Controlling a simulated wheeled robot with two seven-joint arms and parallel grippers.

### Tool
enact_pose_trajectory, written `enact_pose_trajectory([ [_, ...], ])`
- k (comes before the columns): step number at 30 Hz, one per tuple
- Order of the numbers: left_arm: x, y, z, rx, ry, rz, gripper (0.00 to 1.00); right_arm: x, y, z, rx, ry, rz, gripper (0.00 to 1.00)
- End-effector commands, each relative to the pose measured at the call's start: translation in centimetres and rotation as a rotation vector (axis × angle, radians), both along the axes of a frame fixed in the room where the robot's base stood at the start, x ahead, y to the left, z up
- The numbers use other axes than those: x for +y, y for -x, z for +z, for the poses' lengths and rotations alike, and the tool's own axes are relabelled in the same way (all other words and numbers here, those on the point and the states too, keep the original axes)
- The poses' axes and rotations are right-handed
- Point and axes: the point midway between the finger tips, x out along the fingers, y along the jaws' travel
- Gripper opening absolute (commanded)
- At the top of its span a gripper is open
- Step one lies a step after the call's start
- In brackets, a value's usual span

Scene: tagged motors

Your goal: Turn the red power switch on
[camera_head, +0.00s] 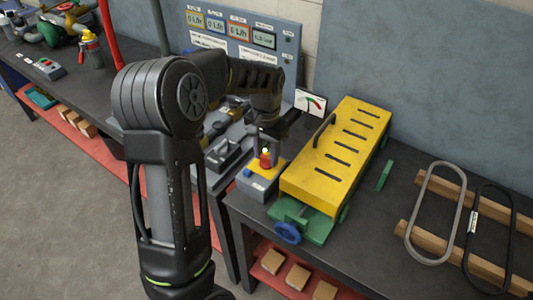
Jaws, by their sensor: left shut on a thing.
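The red power switch (265,160) stands on a yellow plate on top of a small grey box (258,184) near the left end of the right-hand table. The box also has a blue button (247,173) on it. My left arm comes in across the middle of the view. My left gripper (264,148) points down over the box and is shut on the red switch; its fingers are small here and partly hide the switch's top. I cannot tell which way the switch is turned. My right gripper is not in view.
A yellow slotted cover (335,155) on a green base stands close to the right of the box. A gauge card (311,102) is behind. Belts lie on wooden bars (452,232) at the right. A panel with displays (245,35) stands at the back.

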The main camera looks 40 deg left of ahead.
Motion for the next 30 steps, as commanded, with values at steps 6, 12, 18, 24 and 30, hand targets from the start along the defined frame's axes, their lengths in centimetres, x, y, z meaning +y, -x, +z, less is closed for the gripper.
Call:
enact_pose_trajectory([
  [6,0.0,-0.1,0.1,-0.003,-0.001,-0.002,0.5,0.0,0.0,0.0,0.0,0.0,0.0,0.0],
  [12,0.0,0.0,0.0,-0.001,-0.001,-0.001,0.6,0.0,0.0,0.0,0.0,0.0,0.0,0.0],
  [18,0.0,0.0,0.1,-0.001,-0.001,0.0,0.6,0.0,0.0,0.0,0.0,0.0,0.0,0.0],
  [24,0.0,-0.1,1.8,-0.004,-0.001,-0.001,0.6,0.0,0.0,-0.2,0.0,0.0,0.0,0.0],
  [30,0.0,-0.1,5.2,-0.006,-0.001,-0.001,0.6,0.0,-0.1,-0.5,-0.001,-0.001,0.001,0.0],
])
